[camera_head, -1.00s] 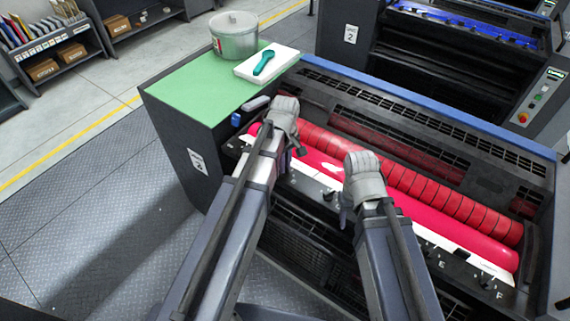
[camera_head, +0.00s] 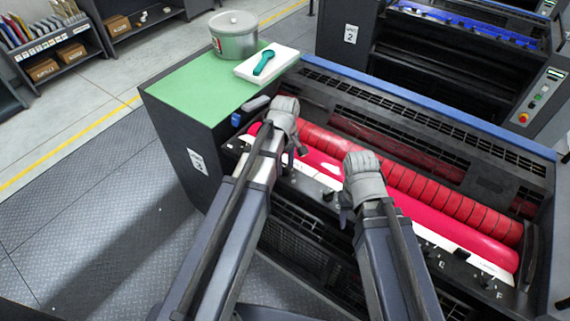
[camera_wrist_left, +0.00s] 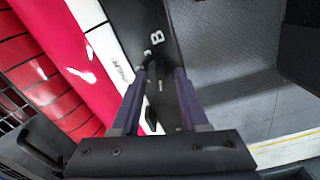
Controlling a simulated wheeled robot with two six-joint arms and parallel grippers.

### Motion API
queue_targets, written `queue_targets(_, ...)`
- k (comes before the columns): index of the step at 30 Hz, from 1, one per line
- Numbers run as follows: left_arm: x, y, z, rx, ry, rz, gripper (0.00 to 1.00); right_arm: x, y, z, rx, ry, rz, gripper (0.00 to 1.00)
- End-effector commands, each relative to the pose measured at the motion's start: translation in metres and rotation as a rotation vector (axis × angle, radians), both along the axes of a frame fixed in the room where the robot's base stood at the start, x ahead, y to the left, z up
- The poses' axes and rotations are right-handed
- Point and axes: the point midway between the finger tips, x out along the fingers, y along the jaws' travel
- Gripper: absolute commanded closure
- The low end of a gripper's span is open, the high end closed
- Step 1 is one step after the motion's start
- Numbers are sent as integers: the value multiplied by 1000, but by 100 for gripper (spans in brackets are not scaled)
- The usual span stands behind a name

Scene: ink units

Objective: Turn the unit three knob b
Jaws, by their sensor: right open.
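Knob B (camera_wrist_left: 154,68) is a small dark knob on the black strip of the unit, beside a white letter B in the left wrist view. My left gripper (camera_wrist_left: 160,72) is over it, with its two fingers spread and the knob between or just past their tips. I cannot tell whether they touch it. In the head view my left gripper (camera_head: 292,153) is at the near left end of the ink unit, and knob B is hidden there. My right gripper (camera_head: 345,212) is open and empty above the knob strip, further right.
The ink unit has red rollers (camera_head: 415,187) and a black strip with lettered knobs, including E and F (camera_head: 485,284). A green-topped cabinet (camera_head: 190,88) at left bears a metal pot (camera_head: 234,42) and a teal tool (camera_head: 264,63). Unit 2 (camera_head: 440,50) stands behind.

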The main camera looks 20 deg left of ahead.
Motion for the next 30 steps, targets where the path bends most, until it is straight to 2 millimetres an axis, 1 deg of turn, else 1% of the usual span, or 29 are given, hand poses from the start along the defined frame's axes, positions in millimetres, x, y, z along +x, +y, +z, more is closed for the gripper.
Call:
queue_targets(7,0,0,1,0,0,-1,56,0,0,1,0,0,0,50)
queue_targets(11,0,0,7,0,0,-1,56,0,0,7,0,0,0,50)
queue_targets(17,0,0,27,0,0,-1,56,0,0,27,0,0,0,50)
queue_targets(27,0,0,71,0,0,0,56,0,0,71,2,0,-8,50)
queue_targets(30,0,0,78,0,0,0,56,0,0,78,2,0,-10,50)
